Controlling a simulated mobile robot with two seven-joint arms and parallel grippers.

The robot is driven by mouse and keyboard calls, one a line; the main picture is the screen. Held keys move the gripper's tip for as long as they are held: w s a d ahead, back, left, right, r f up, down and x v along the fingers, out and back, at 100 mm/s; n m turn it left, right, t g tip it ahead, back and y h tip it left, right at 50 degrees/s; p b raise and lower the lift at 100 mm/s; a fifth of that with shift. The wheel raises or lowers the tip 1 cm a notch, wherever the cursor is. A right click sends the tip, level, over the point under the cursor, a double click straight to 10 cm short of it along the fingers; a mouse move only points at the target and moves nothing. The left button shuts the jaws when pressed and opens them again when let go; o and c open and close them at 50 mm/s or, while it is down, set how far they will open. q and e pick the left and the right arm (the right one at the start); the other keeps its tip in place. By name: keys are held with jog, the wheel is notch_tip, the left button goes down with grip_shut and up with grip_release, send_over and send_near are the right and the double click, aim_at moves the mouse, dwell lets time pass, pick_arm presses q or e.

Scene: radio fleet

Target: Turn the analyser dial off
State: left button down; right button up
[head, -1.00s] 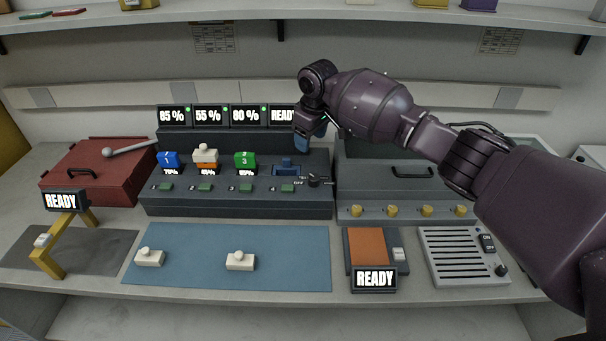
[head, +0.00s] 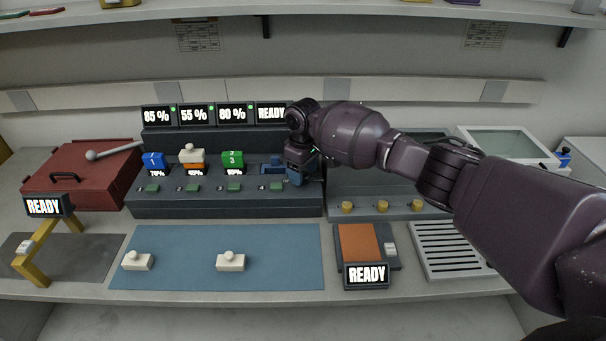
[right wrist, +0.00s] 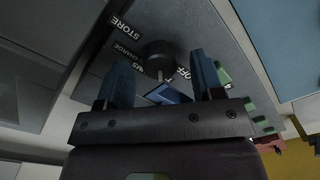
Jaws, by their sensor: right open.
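The dial (right wrist: 158,50) is a round black knob on the dark panel of the multi-bay dock (head: 225,208). In the right wrist view the labels OFF (right wrist: 184,73), STORE (right wrist: 124,27) and CHARGE (right wrist: 128,47) stand around it. A thin light mark shows at its lower edge; I cannot surely read its setting. My right gripper (head: 296,180) is over the dock's right end and hides the dial in the head view. In the right wrist view its blue fingers (right wrist: 160,76) are apart and empty, with the dial between and just beyond their tips. My left gripper is out of view.
Blue, white-orange and green (head: 233,160) packs sit in the dock's bays below several display screens. A grey unit with yellow knobs (head: 383,206) stands to the right. A blue mat (head: 190,275) with two white pieces and an orange pad (head: 361,242) lie in front.

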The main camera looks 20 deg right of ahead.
jog(key=shift+f, duration=0.55)
jog(key=c, duration=0.9)
jog(key=n, duration=0.7)
jog(key=shift+n, duration=0.9)
